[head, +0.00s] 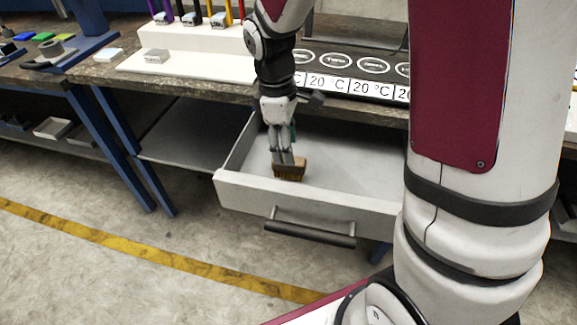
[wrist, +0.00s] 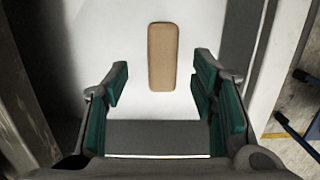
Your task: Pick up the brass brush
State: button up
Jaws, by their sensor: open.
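The brass brush (head: 290,171) lies in the open white drawer (head: 325,203), near its front left part. In the wrist view the brush (wrist: 162,57) shows as a plain tan wooden block, lengthwise to the picture; its bristles are hidden there. My gripper (head: 285,158) reaches down into the drawer, right at the brush in the head view. In the wrist view my gripper (wrist: 160,85) is open, with its green-padded fingers (wrist: 235,105) wide apart. The brush lies ahead of and between the fingertips, and I see no contact with them.
The drawer's front wall and dark handle (head: 310,233) stand close to my gripper. The workbench top (head: 190,75) overhangs the drawer's back. On it are a white rack (head: 205,45) and a dark panel with temperature labels (head: 350,75). The drawer floor right of the brush is clear.

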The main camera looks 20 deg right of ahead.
aim_at(289, 167)
jog(key=f, duration=0.3)
jog(key=f+b, duration=0.1)
jog(key=f, duration=0.1)
jog(key=shift+s+d+f, duration=0.1)
jog(key=shift+s, duration=0.2)
grip_shut()
